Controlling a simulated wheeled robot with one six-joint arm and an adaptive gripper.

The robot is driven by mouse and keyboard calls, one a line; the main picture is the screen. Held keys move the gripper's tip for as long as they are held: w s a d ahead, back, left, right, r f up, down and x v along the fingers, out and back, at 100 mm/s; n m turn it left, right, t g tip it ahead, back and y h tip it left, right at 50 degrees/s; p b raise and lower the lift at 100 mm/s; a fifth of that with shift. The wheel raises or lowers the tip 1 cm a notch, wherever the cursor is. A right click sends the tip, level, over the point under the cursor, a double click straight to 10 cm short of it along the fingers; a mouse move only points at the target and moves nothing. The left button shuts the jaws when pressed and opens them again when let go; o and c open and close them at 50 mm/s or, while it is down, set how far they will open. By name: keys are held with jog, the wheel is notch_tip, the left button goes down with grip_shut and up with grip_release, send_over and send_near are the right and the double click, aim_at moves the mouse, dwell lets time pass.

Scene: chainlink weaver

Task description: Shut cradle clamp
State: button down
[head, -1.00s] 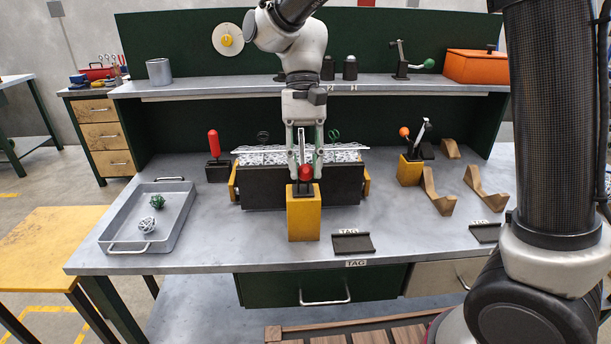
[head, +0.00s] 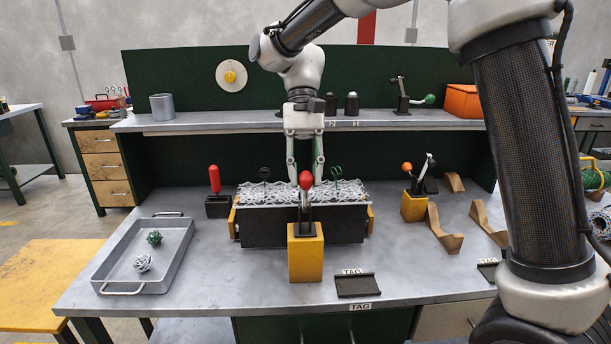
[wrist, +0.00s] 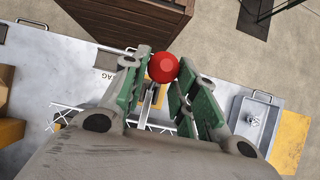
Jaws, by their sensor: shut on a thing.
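The clamp in front of the cradle has a red ball knob (head: 305,180) on a lever that stands roughly upright from a yellow block (head: 306,262). My gripper (head: 305,184) is at the knob, its fingers on either side of it. The wrist view shows the red ball (wrist: 163,67) between the fingertips, and my gripper (wrist: 164,72) is shut on it. The dark cradle (head: 270,233) stands directly behind the block, with white chainlink mesh (head: 262,193) along its top. My fingers partly cover the mesh.
A second clamp with an orange knob (head: 407,167) stands right of the cradle, near wooden brackets (head: 442,232). A red-handled tool (head: 214,180) stands left. A grey tray (head: 178,262) holds two small wire balls. A shelf (head: 220,122) runs behind.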

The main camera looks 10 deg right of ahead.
jog(key=shift+w, duration=0.35)
jog(key=c, duration=1.1)
grip_release()
jog(key=shift+f, duration=0.1)
jog(key=v, duration=1.2)
jog(key=shift+s, duration=0.1)
